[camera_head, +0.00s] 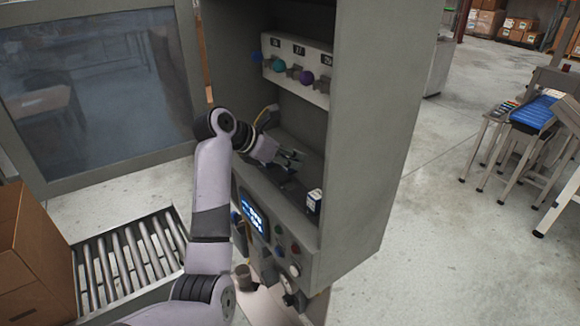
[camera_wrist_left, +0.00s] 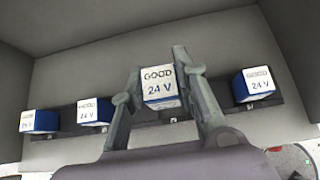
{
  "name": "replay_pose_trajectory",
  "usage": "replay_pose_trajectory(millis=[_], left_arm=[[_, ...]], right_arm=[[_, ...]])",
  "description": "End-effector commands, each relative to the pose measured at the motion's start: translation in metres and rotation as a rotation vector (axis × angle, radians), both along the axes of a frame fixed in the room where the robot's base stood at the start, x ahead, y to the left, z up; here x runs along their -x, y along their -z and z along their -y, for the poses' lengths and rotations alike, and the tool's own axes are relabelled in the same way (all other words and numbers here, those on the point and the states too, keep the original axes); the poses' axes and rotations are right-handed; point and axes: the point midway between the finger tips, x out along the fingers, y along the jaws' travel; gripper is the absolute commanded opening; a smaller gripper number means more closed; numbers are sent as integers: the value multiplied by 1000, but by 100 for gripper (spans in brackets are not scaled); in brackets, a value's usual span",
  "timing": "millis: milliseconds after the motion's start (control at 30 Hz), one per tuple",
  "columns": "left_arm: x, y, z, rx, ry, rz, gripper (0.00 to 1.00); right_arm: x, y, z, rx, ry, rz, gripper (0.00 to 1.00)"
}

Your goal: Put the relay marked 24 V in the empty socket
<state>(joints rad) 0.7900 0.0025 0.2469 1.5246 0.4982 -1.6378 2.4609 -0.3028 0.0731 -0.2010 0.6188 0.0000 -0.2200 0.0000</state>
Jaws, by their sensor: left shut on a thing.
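My left gripper (camera_head: 291,158) reaches into the open grey cabinet. In the left wrist view its two fingers (camera_wrist_left: 161,84) are shut on a white and blue relay (camera_wrist_left: 160,88), marked GOOD and 24 V. The held relay is in line with a row of others; I cannot tell whether it is seated or held just above the row. Two relays stand to its left, one at the far left (camera_wrist_left: 40,121) and one marked 24 V (camera_wrist_left: 93,113). Another marked 24 V (camera_wrist_left: 254,84) stands to its right. In the head view one relay (camera_head: 314,201) shows near the cabinet's front edge. My right gripper is not in view.
The cabinet (camera_head: 372,120) has side walls close around my arm. An upper shelf (camera_head: 296,84) carries numbered labels and coloured knobs. A panel with a lit screen (camera_head: 254,217) and buttons is below the opening. A roller conveyor (camera_head: 130,255) and a carton (camera_head: 30,255) stand at left.

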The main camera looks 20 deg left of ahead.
Motion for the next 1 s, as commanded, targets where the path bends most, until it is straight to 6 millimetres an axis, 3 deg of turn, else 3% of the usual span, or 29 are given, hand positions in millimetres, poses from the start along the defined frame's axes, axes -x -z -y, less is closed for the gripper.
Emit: replay_pose_trajectory(millis=[400,767,800,1000], left_arm=[[0,48,0,1,0,-2,0],[0,52,0,0,1,1,0],[0,53,0,0,1,1,28],[0,53,0,0,1,1,42]], right_arm=[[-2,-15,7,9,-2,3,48],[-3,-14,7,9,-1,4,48],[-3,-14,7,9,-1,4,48],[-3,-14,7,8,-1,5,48]])
